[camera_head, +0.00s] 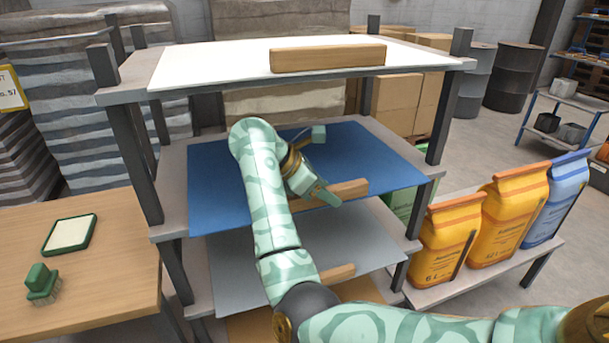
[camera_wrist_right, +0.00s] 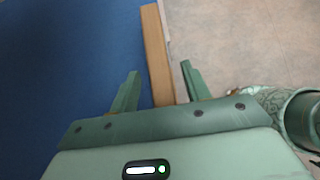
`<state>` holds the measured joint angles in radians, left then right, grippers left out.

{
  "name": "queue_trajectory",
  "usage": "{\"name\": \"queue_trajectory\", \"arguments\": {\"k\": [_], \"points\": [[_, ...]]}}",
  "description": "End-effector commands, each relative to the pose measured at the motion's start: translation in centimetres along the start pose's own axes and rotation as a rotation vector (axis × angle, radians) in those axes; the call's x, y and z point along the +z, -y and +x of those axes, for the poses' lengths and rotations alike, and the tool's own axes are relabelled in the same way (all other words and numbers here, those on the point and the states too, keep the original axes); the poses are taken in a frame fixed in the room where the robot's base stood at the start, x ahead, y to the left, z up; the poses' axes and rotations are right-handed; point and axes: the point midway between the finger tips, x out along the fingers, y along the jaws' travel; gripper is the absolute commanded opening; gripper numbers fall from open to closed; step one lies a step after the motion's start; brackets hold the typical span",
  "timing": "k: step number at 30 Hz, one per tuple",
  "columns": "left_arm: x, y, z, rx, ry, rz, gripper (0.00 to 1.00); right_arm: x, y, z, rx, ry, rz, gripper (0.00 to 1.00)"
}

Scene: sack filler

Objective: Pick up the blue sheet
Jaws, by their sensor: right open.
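The blue sheet (camera_head: 390,160) lies flat on the middle shelf of the rack, and it fills the left of the right wrist view (camera_wrist_right: 60,60). A wooden bar (camera_head: 345,189) sits along its front edge. My right gripper (camera_head: 322,166) is open above the front part of the sheet. In the right wrist view the open fingers of my right gripper (camera_wrist_right: 159,82) are on either side of the bar (camera_wrist_right: 155,50), one over the sheet and one past its edge. I cannot tell whether they touch anything. My left gripper is not in view.
A white sheet (camera_head: 220,67) with a wooden bar (camera_head: 328,58) lies on the shelf above. A grey sheet (camera_head: 350,240) lies below. A wooden table (camera_head: 100,285) stands left. Orange bags (camera_head: 512,215) and a blue bag (camera_head: 558,200) stand on a low bench at right.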

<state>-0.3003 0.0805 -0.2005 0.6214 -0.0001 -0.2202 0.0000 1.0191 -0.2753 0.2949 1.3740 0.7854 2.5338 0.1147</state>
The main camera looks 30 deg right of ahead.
Motion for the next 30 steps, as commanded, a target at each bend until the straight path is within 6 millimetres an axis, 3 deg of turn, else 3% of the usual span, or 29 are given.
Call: {"name": "queue_trajectory", "arguments": {"k": [8, 12, 13, 30], "points": [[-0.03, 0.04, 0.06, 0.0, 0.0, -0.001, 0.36, 0.03, -0.02, 0.28, 0.002, -0.001, 0.0, 0.45], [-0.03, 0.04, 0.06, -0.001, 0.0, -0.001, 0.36, 0.02, -0.02, 0.28, 0.002, -0.001, 0.0, 0.06], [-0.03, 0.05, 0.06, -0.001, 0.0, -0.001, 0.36, 0.02, -0.02, 0.28, 0.002, -0.001, 0.0, 0.0], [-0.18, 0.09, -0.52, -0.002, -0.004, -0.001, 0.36, 0.85, 0.12, -0.24, 0.003, -0.002, 0.003, 0.0]]}}
